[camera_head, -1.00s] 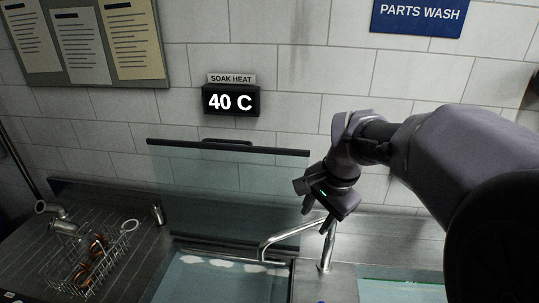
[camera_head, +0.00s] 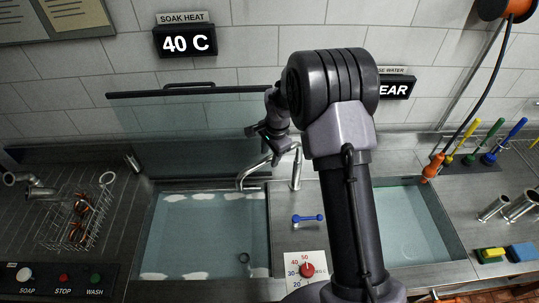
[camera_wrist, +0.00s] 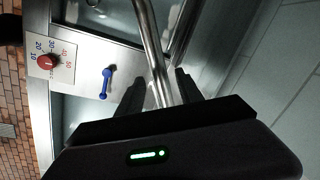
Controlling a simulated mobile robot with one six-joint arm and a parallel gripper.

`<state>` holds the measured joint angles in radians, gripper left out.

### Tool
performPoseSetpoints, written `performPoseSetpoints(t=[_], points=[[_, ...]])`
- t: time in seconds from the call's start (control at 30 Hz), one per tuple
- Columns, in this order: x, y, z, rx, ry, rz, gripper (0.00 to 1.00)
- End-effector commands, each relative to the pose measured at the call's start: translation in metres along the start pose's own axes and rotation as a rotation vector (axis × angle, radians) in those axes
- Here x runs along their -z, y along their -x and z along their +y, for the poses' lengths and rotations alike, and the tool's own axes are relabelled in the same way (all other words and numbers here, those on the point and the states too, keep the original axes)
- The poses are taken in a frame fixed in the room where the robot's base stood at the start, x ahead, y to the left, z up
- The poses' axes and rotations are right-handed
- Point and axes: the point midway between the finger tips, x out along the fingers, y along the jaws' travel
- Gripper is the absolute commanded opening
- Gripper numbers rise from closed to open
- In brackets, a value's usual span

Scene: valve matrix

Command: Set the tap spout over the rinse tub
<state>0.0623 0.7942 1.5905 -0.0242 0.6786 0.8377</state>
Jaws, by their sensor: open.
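The metal tap (camera_head: 296,172) stands on the strip between two water-filled tubs. Its spout (camera_head: 243,178) reaches left, with its end over the left tub (camera_head: 205,235). The rinse tub (camera_head: 420,215), on the right, is partly hidden behind my arm. My gripper (camera_head: 270,148) is at the spout, left of the tap post. In the wrist view my open gripper (camera_wrist: 158,88) has its two dark fingers on either side of a shiny tube of the tap (camera_wrist: 152,45). I cannot tell whether they touch it.
A blue lever (camera_head: 308,219) and a red dial (camera_head: 307,270) sit in front of the tap. A glass screen (camera_head: 190,130) stands behind the left tub. A wire basket (camera_head: 82,222) is at left. An orange hanging nozzle (camera_head: 431,168) and colored brushes (camera_head: 489,142) are at right.

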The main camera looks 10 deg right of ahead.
Motion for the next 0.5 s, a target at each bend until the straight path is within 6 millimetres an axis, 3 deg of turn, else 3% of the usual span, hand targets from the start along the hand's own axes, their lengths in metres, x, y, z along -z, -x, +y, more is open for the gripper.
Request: performPoseSetpoints(t=[0.37, 0.5], points=[[-0.0001, -0.0102, -0.0004, 0.001, 0.000, 0.000, 0.43], [-0.0001, -0.0100, -0.0003, 0.001, 0.000, 0.000, 0.18]])
